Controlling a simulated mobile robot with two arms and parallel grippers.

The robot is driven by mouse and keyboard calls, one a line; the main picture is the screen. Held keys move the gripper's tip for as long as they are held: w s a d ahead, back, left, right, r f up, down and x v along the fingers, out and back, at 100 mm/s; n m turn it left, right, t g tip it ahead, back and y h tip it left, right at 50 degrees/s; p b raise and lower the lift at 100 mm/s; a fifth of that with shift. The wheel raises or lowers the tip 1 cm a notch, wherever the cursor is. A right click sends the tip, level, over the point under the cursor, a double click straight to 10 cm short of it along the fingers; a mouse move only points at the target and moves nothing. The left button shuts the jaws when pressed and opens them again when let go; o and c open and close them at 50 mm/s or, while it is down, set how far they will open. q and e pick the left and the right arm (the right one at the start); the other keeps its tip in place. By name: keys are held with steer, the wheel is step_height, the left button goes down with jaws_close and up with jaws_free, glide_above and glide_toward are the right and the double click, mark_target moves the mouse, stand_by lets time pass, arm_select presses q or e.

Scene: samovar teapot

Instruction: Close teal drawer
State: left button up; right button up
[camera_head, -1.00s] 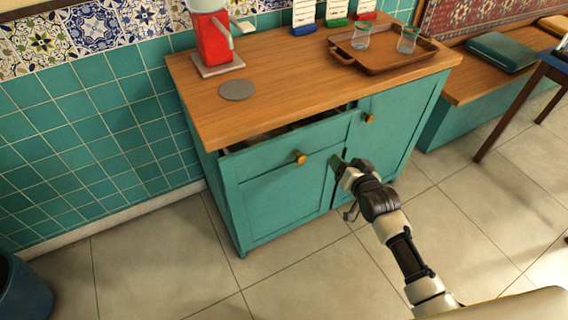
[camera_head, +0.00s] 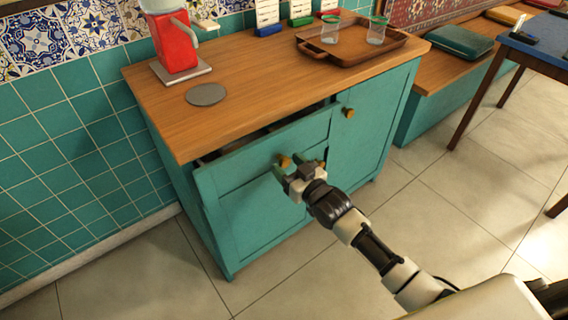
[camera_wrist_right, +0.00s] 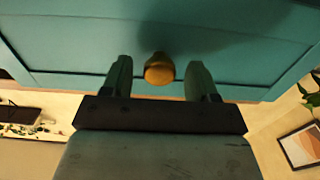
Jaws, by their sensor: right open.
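The teal drawer (camera_head: 262,146) sits at the top left of the teal cabinet and is pulled partly out, with a dark gap behind its front. Its round brass knob (camera_head: 284,160) is on the drawer front. My right gripper (camera_head: 299,169) is at the drawer front, close to the knob. In the right wrist view the open fingers of my right gripper (camera_wrist_right: 160,78) stand left and right of the brass knob (camera_wrist_right: 159,69), with a gap on each side. The drawer front (camera_wrist_right: 90,45) fills the upper part of that view. My left gripper is not in view.
The wooden countertop (camera_head: 260,85) holds a red machine (camera_head: 174,42), a grey disc (camera_head: 206,94) and a tray (camera_head: 372,58) with two glasses. A cabinet door with its own knob (camera_head: 348,112) is right of the drawer. The tiled floor (camera_head: 420,220) in front is clear.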

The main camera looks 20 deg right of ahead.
mark_target(279, 155)
steer(key=shift+x, duration=1)
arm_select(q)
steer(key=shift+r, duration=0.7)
arm_select(e)
steer(key=shift+c, duration=0.2)
jaws_close()
steer(key=shift+w, duration=0.25)
steer(key=b+x, duration=0.1)
steer(key=x, duration=0.2)
steer(key=shift+w+a+f+b, duration=0.1)
steer(key=shift+w+a+b, duration=0.1)
steer(key=shift+w+b, duration=0.15)
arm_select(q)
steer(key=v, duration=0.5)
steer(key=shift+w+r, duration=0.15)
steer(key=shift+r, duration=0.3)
arm_select(e)
steer(key=shift+r, duration=0.25)
